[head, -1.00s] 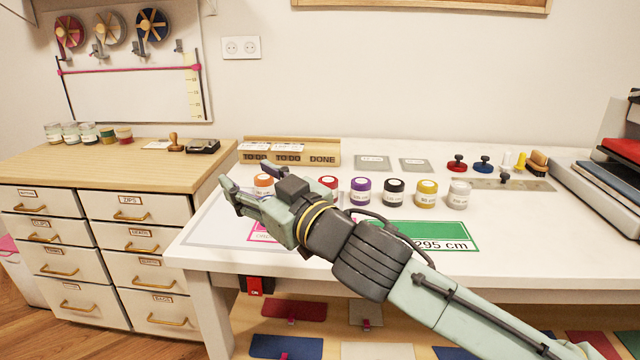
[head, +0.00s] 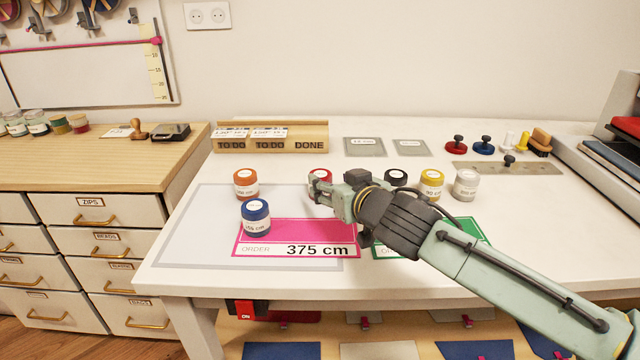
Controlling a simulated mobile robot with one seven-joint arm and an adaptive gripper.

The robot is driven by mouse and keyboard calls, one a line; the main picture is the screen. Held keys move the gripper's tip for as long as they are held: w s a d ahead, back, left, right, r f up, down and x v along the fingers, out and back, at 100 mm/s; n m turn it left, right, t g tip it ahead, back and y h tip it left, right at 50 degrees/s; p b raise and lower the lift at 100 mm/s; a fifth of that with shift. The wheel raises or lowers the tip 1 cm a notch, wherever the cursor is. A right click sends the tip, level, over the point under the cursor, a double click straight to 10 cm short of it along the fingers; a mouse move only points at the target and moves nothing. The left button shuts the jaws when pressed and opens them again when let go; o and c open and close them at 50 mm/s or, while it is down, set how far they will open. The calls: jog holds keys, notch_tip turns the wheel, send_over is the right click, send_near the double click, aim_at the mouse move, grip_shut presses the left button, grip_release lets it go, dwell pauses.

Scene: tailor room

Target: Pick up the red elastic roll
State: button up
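The red elastic roll (head: 320,174) is a small red cylinder with a white top. It stands upright on the white table in a row of similar rolls. My gripper (head: 317,191) reaches in from the right, with its fingertips at the front of the red roll, covering its lower part. I cannot tell whether the fingers touch the roll or how far apart they are.
An orange roll (head: 246,183) stands left of the red one and a blue roll (head: 255,218) in front. Black (head: 396,177), yellow (head: 432,184) and white (head: 466,184) rolls stand to the right. A wooden order rack (head: 270,137) is behind.

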aim_at(324, 178)
jog(key=p+x, duration=0.1)
jog(key=x, duration=0.4)
jog(key=shift+w+f, duration=0.15)
jog(key=shift+f, duration=0.05)
jog(key=c, duration=0.9)
jog(key=shift+o, duration=0.2)
jog(key=shift+r, duration=0.1)
